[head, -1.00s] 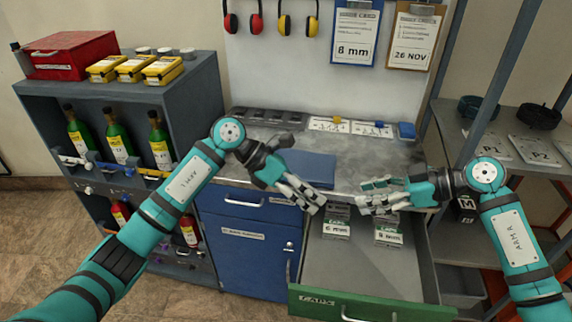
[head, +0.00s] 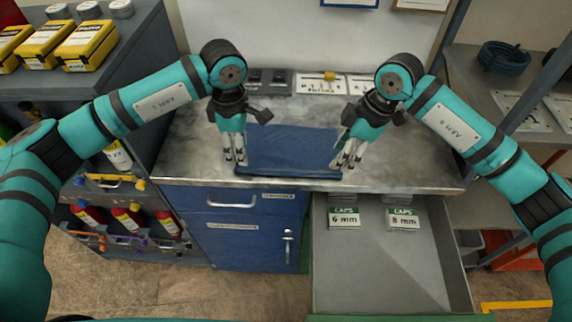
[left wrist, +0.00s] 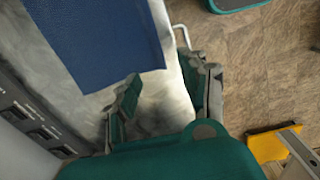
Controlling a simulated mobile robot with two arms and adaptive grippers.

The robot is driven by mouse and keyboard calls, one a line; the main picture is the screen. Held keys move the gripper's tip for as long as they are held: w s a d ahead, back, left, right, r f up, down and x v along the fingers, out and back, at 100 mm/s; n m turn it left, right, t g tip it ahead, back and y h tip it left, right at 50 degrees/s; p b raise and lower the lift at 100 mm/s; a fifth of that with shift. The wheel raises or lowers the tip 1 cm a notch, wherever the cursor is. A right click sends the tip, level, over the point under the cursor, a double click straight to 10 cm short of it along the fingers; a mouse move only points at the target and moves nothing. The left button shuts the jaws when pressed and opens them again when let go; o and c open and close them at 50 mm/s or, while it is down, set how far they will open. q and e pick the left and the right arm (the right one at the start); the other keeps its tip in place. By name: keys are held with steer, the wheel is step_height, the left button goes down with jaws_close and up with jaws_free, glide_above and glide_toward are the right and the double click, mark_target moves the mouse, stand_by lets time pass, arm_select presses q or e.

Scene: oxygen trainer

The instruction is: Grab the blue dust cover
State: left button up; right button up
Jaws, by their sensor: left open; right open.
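The blue dust cover (head: 290,148) lies flat on the grey worktop, with its front edge along the worktop's front. It also shows in the left wrist view (left wrist: 95,40). My left gripper (head: 236,160) is open and points down at the cover's left edge in the head view. In the left wrist view its open fingers (left wrist: 165,92) are empty, with the cover beside them. My right gripper (head: 347,160) is open and points down at the cover's right edge. I cannot tell whether either gripper touches the cover.
The grey worktop (head: 410,165) is bare to the right. An open drawer (head: 385,260) juts out below it, with cap boxes labelled 6 mm (head: 345,218) and 8 mm (head: 403,219). A shelf with yellow cases (head: 88,45) stands left, and a rack (head: 500,130) stands right.

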mark_target(244, 172)
arm_select(q)
steer(key=f, duration=0.5)
steer(key=shift+w+a+f, duration=0.1)
steer(key=shift+w+f, duration=0.1)
steer(key=shift+f, duration=0.15)
arm_select(e)
steer(key=f, duration=0.5)
steer(key=shift+w+a+f, duration=0.1)
steer(key=shift+w+f, duration=0.15)
steer(key=shift+f, duration=0.1)
arm_select(q)
steer(key=shift+f, duration=0.1)
arm_select(e)
steer(key=shift+f, duration=0.1)
steer(key=shift+s, duration=0.1)
arm_select(q)
steer(key=shift+f, duration=0.15)
arm_select(e)
steer(key=shift+f, duration=0.1)
